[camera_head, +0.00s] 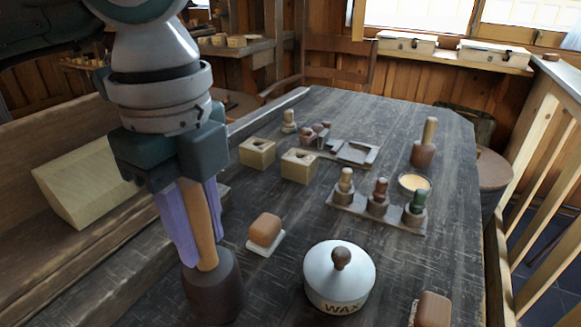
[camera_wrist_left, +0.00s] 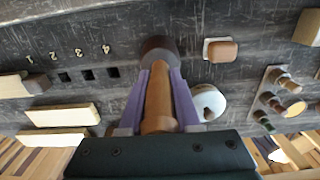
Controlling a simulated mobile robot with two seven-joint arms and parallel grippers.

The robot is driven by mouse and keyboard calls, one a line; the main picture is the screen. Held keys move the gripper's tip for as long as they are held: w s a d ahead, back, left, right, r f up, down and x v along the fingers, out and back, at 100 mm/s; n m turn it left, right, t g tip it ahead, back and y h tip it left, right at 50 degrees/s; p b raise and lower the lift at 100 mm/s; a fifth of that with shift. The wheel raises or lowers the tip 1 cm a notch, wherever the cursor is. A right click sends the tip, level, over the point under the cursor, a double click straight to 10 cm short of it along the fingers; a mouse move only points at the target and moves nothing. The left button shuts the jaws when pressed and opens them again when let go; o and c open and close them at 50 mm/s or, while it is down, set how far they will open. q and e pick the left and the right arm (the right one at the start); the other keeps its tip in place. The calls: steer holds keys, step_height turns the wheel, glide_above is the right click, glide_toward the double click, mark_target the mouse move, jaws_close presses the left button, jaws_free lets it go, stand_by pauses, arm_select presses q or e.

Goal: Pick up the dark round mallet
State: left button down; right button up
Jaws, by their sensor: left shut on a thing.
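The dark round mallet (camera_head: 213,290) is upright at the lower left of the head view, its dark brown head at the bottom and its tan wooden handle above. My left gripper (camera_head: 203,248) points down, its purple fingers shut on the handle just above the head. In the left wrist view the mallet's dark head (camera_wrist_left: 158,47) shows beyond the fingertips (camera_wrist_left: 159,73), with the handle running between the fingers. Whether the head touches the table cannot be told. My right gripper is not in view.
A white wax pot (camera_head: 338,280) stands to the right, and a brush block (camera_head: 265,230) lies between. A tray of spools (camera_head: 375,212), a lighter mallet (camera_head: 424,150) and wooden blocks (camera_head: 298,166) stand farther back. Numbered square holes (camera_wrist_left: 88,75) show in the table.

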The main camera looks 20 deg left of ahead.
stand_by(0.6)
arm_select(q)
step_height(320, 180, up, 20)
steer(key=p, duration=0.3)
steer(key=shift+p, duration=0.4)
steer(key=c, duration=1.2)
jaws_free()
jaws_close()
